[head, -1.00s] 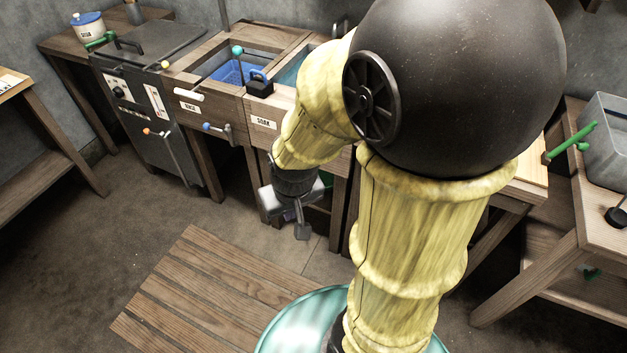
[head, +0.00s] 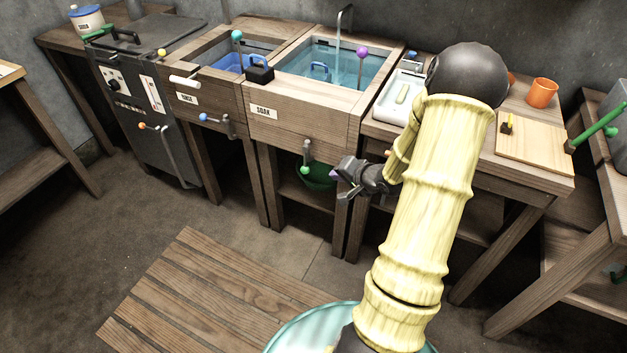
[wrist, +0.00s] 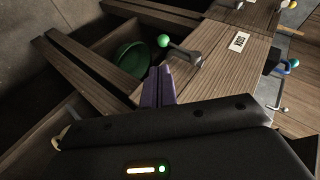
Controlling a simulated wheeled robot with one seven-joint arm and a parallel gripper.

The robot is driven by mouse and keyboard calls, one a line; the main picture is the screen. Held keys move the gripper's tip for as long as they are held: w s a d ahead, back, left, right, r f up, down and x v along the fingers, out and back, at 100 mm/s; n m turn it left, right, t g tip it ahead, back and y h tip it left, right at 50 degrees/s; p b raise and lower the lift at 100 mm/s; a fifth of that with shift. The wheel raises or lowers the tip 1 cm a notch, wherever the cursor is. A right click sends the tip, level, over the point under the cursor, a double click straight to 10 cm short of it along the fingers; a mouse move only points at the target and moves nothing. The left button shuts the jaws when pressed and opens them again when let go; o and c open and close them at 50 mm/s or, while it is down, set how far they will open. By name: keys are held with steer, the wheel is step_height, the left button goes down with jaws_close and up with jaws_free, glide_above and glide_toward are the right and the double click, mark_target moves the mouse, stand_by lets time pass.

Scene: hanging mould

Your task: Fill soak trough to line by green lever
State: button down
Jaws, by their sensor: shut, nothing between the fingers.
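The soak trough (head: 318,103) is a wooden basin with blue-green water in it; a fill line cannot be made out. Its SOAK label (head: 263,111) is on the front and also shows in the wrist view (wrist: 239,41). The green-knobbed lever (head: 306,162) hangs from the trough's front, below the rim. In the wrist view its green ball (wrist: 163,40) sits at the end of a grey arm. My gripper (head: 341,180) is shut and empty, to the right of the lever and apart from it. Its purple fingers (wrist: 158,86) point toward the lever in the wrist view.
A spout (head: 345,20) stands behind the trough, and a purple-knobbed rod (head: 361,53) rises at its right. A rinse trough (head: 188,80) with a blue-knobbed lever (head: 216,123) is to the left. A green bowl (head: 318,177) sits below the soak trough. Slatted boards (head: 215,290) lie on the floor.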

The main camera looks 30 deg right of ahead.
mark_target(308, 170)
steer(key=shift+s+d+f+m+t+y+b, duration=0.3)
steer(key=shift+d+f+m+t+y, duration=0.2)
steer(key=shift+d+f+m+t, duration=0.35)
steer(key=b+x, duration=0.5)
steer(key=x, duration=0.9)
